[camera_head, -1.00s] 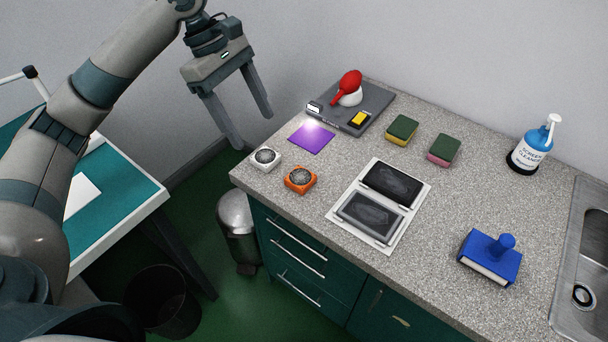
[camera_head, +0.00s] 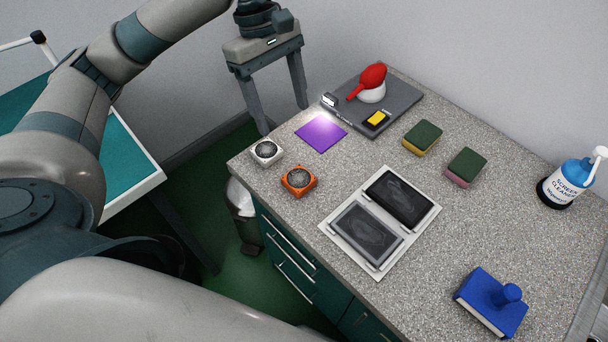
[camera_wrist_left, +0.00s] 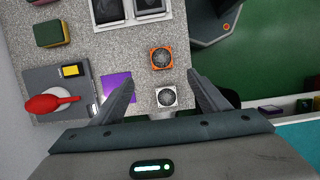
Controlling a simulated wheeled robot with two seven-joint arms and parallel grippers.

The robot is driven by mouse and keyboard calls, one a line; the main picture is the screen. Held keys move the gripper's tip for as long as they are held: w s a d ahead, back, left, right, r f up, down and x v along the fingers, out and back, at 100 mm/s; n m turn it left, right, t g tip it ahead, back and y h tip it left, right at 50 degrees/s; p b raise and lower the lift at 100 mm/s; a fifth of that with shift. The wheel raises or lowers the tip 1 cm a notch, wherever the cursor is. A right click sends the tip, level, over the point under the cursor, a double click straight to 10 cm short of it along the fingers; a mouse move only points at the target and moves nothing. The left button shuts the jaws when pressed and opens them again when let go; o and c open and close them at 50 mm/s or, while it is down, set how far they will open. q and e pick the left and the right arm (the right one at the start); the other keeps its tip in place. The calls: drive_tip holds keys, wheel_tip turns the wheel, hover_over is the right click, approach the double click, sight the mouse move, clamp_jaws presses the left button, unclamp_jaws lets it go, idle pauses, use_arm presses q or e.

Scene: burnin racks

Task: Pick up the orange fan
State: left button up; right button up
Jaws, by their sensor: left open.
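The orange fan (camera_head: 298,180) is a small square with a dark round grille. It lies flat on the speckled counter (camera_head: 300,230) near its front-left edge. In the left wrist view the orange fan (camera_wrist_left: 161,58) lies ahead of the fingertips, between their lines. A white fan (camera_head: 266,152) lies beside it; in the wrist view the white fan (camera_wrist_left: 166,97) is between the fingers. My left gripper (camera_head: 285,120) is open and empty, pointing down above the counter's left end, apart from both fans. My right gripper is not in view.
A purple cloth (camera_head: 321,133) and a grey tray (camera_head: 400,98) with a red-and-white bulb lie behind the fans. A framed pair of dark panels (camera_head: 330,225) lies to the right. Sponges, a blue tool and a cleaner bottle (camera_head: 570,184) stand farther right.

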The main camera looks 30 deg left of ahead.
use_arm(q)
drive_tip(key=p, duration=0.1)
hover_over(298, 178)
drive_tip(key=a, duration=0.1)
drive_tip(key=f, duration=1.1)
drive_tip(key=shift+w+a+f, duration=0.1)
drive_tip(key=shift+w+f, duration=0.25)
drive_tip(key=shift+w, duration=0.05)
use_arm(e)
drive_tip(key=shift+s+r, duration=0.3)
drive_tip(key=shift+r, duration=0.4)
use_arm(q)
drive_tip(key=shift+f, duration=0.1)
drive_tip(key=shift+a+p+x, duration=0.1)
drive_tip(key=shift+p+x, duration=0.35)
drive_tip(key=shift+x, duration=0.8)
drive_tip(key=shift+a+p+x, duration=0.15)
drive_tip(key=shift+p+x, duration=0.3)
drive_tip(key=shift+x, duration=0.8)
drive_tip(key=shift+s+f, duration=0.1)
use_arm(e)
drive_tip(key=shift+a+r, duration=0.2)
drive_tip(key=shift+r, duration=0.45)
use_arm(q)
drive_tip(key=shift+c, duration=0.4)
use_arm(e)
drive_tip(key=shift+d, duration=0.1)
